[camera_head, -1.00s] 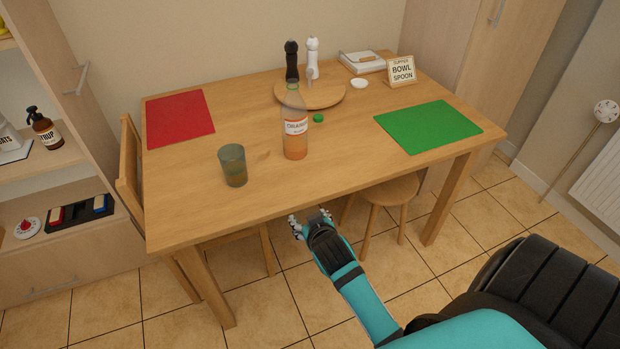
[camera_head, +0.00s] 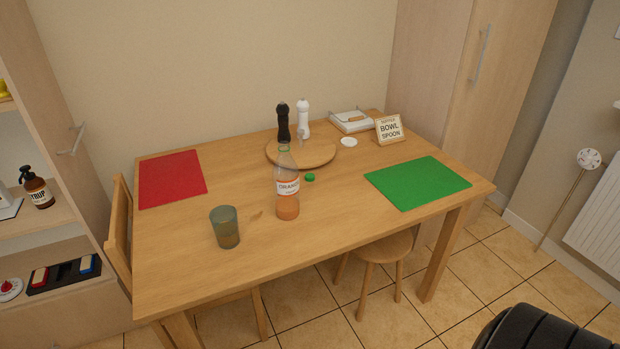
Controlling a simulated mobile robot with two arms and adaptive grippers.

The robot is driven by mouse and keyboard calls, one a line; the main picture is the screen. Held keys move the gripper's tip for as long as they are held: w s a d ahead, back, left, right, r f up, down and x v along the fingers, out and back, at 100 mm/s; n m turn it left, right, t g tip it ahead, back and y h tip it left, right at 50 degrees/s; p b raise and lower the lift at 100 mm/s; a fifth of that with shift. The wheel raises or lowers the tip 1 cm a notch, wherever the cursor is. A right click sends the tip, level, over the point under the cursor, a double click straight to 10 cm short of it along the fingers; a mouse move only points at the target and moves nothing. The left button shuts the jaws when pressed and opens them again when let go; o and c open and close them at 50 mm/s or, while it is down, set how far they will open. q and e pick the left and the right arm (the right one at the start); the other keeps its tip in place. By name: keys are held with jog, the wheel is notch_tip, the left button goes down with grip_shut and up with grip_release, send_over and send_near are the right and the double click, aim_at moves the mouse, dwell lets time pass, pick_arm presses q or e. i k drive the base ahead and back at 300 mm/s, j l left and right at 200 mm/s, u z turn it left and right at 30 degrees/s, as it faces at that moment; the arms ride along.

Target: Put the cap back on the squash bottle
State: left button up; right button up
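The squash bottle (camera_head: 287,192) stands upright on the wooden table, clear with an orange drink in its lower part and a white label reading "ORANGE". No cap shows on its neck, though the dark pepper mill stands close behind its top. A small green cap (camera_head: 310,177) lies on the table just right of the bottle and a little behind it, apart from it. Neither of my grippers is in view. Only a black part of my own body shows at the bottom right.
On the table (camera_head: 330,222) are a grey-green tumbler (camera_head: 225,227), a red mat (camera_head: 172,178), a green mat (camera_head: 417,182), a round board (camera_head: 318,152) with dark (camera_head: 283,122) and white (camera_head: 303,118) mills, and a sign (camera_head: 389,129). A stool (camera_head: 372,252) and a chair (camera_head: 120,225) stand close.

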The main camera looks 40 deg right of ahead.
aim_at(285, 172)
jog(key=i+l+z, duration=0.15)
jog(key=l, duration=0.4)
jog(key=i+l+z, duration=0.15)
jog(key=i+l, duration=0.25)
jog(key=i+l+z, duration=0.2)
jog(key=i+l, duration=0.15)
jog(key=l, duration=0.25)
